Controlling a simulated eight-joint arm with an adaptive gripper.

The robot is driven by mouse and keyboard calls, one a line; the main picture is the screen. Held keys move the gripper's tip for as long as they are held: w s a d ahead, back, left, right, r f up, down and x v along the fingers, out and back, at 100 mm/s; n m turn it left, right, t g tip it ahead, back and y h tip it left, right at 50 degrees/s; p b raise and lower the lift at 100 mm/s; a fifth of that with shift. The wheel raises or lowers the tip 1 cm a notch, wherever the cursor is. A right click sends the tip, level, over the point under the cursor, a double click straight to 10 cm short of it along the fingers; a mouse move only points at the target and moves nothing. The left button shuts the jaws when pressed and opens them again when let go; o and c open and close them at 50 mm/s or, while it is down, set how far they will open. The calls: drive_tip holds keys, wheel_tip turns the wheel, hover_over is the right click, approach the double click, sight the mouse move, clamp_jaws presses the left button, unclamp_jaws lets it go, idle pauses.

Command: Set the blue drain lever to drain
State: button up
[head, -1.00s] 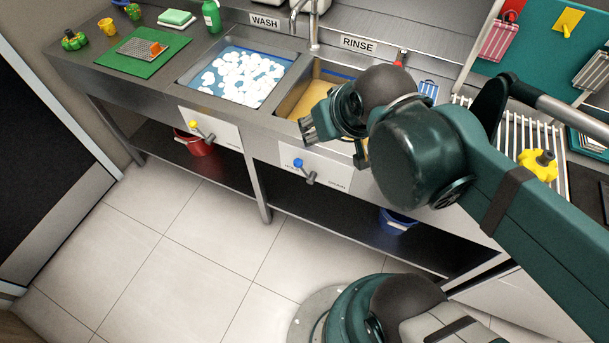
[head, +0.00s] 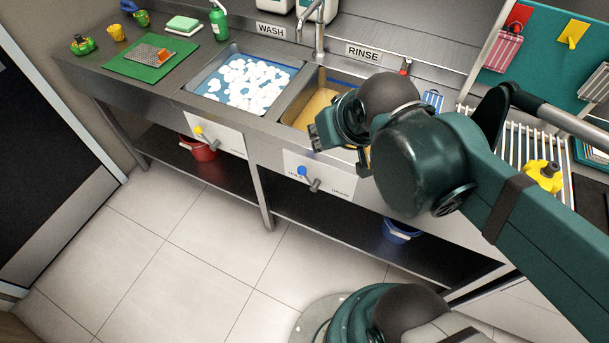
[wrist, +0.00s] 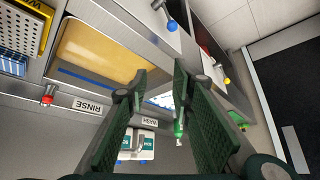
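The blue drain lever has a blue knob (head: 302,171) on a grey arm. It is mounted on a white plate (head: 335,180) below the RINSE basin. The knob lies up and left of the pivot, by the HOLD label; the DRAIN label is at the plate's lower right. In the wrist view the blue knob (wrist: 172,25) is near the top edge, beyond the fingertips. My gripper (head: 318,138) is in front of the rinse basin's front edge, above the lever and apart from it. In the wrist view my gripper (wrist: 160,80) is open with nothing between its fingers.
A similar yellow lever (head: 199,131) is on the plate below the WASH basin, which holds white foam. A faucet (head: 319,35) stands between the basins. The rinse basin (head: 312,108) has a tan bottom. A red bucket (head: 198,149) and blue bucket (head: 398,230) sit on the lower shelf.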

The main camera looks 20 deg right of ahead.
drive_tip(key=shift+w, duration=0.95)
drive_tip(key=m+g+p, duration=0.3)
drive_tip(key=g+p, duration=0.1)
hover_over(301, 168)
drive_tip(key=shift+f, duration=3.75)
drive_tip(key=shift+w+a+f+m+g+h+p, duration=0.1)
drive_tip(key=shift+f+m+g+h+p, duration=0.3)
drive_tip(key=shift+f, duration=0.9)
drive_tip(key=shift+s+a+f+n+g+p, duration=0.1)
drive_tip(key=shift+f+g+p, duration=0.1)
drive_tip(key=shift+f+g, duration=0.85)
drive_tip(key=shift+w+f+m+g+h+p, duration=0.1)
drive_tip(key=shift+f+m+g+h+p, duration=0.15)
drive_tip(key=shift+f, duration=1.35)
drive_tip(key=shift+f, duration=0.2)
drive_tip(key=shift+d+f+b, duration=0.2)
drive_tip(key=shift+f+b, duration=0.25)
drive_tip(key=shift+f, duration=1.4)
drive_tip(key=shift+d+f+b, duration=0.15)
drive_tip(key=shift+f+b, duration=0.3)
drive_tip(key=shift+f, duration=1.35)
drive_tip(key=shift+c, duration=0.5)
